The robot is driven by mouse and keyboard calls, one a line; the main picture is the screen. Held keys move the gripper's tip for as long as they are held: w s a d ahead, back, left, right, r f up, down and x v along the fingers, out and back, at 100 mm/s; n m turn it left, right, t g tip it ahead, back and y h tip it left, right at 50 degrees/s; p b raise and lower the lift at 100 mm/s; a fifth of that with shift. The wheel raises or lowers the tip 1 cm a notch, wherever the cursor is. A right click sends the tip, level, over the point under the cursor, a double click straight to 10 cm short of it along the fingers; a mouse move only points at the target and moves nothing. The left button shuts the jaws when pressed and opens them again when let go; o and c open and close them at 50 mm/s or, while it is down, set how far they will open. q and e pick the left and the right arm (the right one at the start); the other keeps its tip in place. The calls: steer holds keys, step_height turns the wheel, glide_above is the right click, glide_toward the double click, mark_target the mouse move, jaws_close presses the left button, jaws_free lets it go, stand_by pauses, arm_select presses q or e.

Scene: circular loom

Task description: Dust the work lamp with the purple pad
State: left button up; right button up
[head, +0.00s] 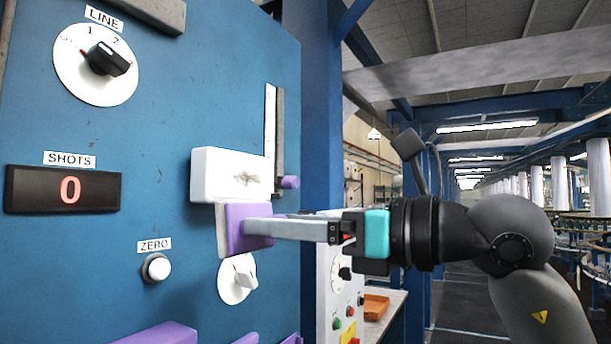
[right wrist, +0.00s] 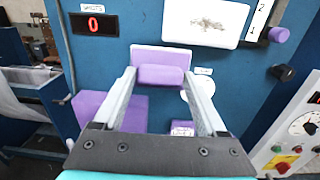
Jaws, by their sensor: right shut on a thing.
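The work lamp (head: 203,174) is a white box on the blue panel, with a grey-brown dust smudge on its face. It also shows in the right wrist view (right wrist: 222,36), at the top. The purple pad (head: 236,222) is upright just below the lamp in the head view. In the right wrist view the pad (right wrist: 161,57) stands below and left of the smudge, apart from it. My right gripper (head: 264,228) is shut on the pad's purple grip block (right wrist: 161,76). Its fingers hide part of the pad in the head view. My left gripper is not in view.
The blue panel (head: 150,120) carries a LINE dial (head: 85,80), a SHOTS display (head: 65,189) reading 0, a ZERO button (head: 156,268) and a white dial (head: 235,290) under the pad. A slider with a purple knob (head: 291,182) is right of the lamp. Purple ledges (head: 160,335) stick out below.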

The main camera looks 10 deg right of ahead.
step_height(320, 180, up, 6)
steer(key=d+t, duration=0.1)
steer(key=d, duration=0.1)
steer(key=shift+y, duration=0.3)
steer(key=shift+f+p+x, duration=0.15)
steer(key=shift+p+x, duration=0.5)
steer(key=shift+x, duration=0.75)
steer(key=shift+f+p+x, duration=0.15)
steer(key=shift+p+x, duration=0.5)
steer(key=shift+x, duration=0.75)
steer(key=shift+w+a, duration=0.2)
steer(key=shift+a, duration=0.3)
steer(key=shift+w+a, duration=0.15)
steer(key=shift+a, duration=0.3)
steer(key=shift+w+d+p, duration=0.45)
steer(key=shift+w+d, duration=0.65)
steer(key=shift+w, duration=0.25)
steer(key=w+d+p, duration=0.3)
steer(key=w+d, duration=0.2)
steer(key=w, duration=0.3)
steer(key=shift+d, duration=0.35)
